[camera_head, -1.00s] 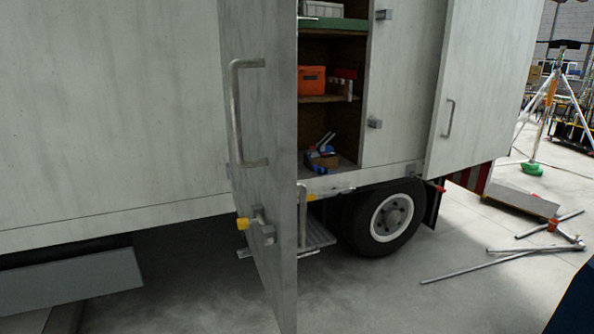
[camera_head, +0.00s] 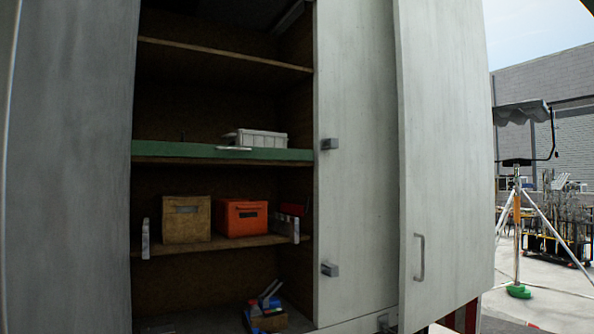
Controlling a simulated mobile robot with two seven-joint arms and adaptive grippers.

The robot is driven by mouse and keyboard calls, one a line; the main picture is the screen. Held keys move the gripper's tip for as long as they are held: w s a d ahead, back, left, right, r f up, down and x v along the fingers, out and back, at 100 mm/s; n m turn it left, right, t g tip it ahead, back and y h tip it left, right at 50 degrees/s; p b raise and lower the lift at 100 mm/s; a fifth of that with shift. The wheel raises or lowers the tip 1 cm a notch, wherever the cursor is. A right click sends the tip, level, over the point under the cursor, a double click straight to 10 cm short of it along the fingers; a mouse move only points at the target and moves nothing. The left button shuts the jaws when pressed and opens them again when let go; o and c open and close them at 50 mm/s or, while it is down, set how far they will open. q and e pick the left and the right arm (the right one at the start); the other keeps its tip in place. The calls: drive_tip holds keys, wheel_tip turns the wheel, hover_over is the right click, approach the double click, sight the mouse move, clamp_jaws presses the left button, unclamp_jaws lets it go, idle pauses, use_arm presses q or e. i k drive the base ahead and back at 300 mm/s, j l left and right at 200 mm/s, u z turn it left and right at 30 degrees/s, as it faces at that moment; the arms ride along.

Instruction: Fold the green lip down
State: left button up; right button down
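The green lip (camera_head: 180,151) is a long strip along the front of the middle shelf inside the truck's open cupboard. It spans the opening from the left edge to the right side wall. A pale grey case (camera_head: 262,139) rests at the shelf's right part, with a light flat piece (camera_head: 233,149) at the lip's top edge in front of it. Neither of my grippers shows in the head view.
A brown box (camera_head: 186,219) and an orange box (camera_head: 241,217) stand on the shelf below. Small tools (camera_head: 265,310) lie on the cupboard floor. An open door with a handle (camera_head: 419,257) stands at the right. A tripod (camera_head: 518,235) stands outside.

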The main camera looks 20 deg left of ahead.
sight(139, 147)
drive_tip(key=i+l+u, duration=0.1)
drive_tip(key=i, duration=0.4)
drive_tip(key=i+l, duration=0.1)
drive_tip(key=i, duration=0.4)
drive_tip(key=i+l+u, duration=0.15)
drive_tip(key=i, duration=0.35)
drive_tip(key=i+l+u, duration=0.1)
drive_tip(key=i+u, duration=0.3)
drive_tip(key=i+l+u, duration=0.15)
drive_tip(key=u, duration=0.25)
drive_tip(key=i+l+u, duration=0.2)
drive_tip(key=l+u, duration=0.2)
drive_tip(key=j, duration=0.05)
